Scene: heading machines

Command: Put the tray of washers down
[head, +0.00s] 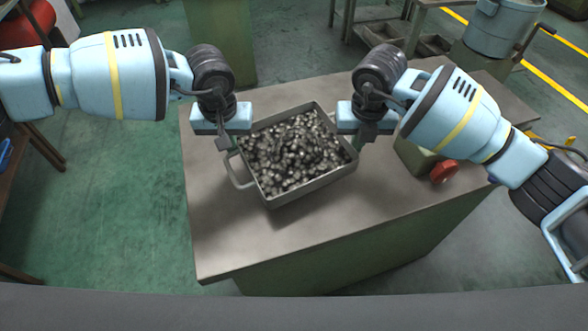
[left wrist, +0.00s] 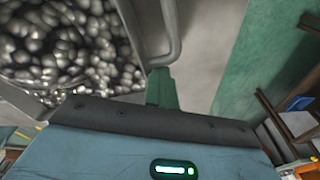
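The tray of washers (head: 313,188) is a grey metal tray heaped with small shiny metal parts, over the middle of the bench. I cannot tell whether its base touches the bench top. My left gripper (head: 229,148) is at its left handle (head: 236,172), near the handle's far end. In the left wrist view a green fingertip (left wrist: 161,88) meets the handle (left wrist: 177,42), and the gripper looks shut on it. My right gripper (head: 359,142) is at the tray's right side and looks shut there, with the right handle mostly hidden behind it.
The grey bench top (head: 225,245) is clear in front and to the left of the tray. A green box with a red knob (head: 445,171) stands close to the right of the tray. A grey metal bucket (head: 502,28) is at the back right.

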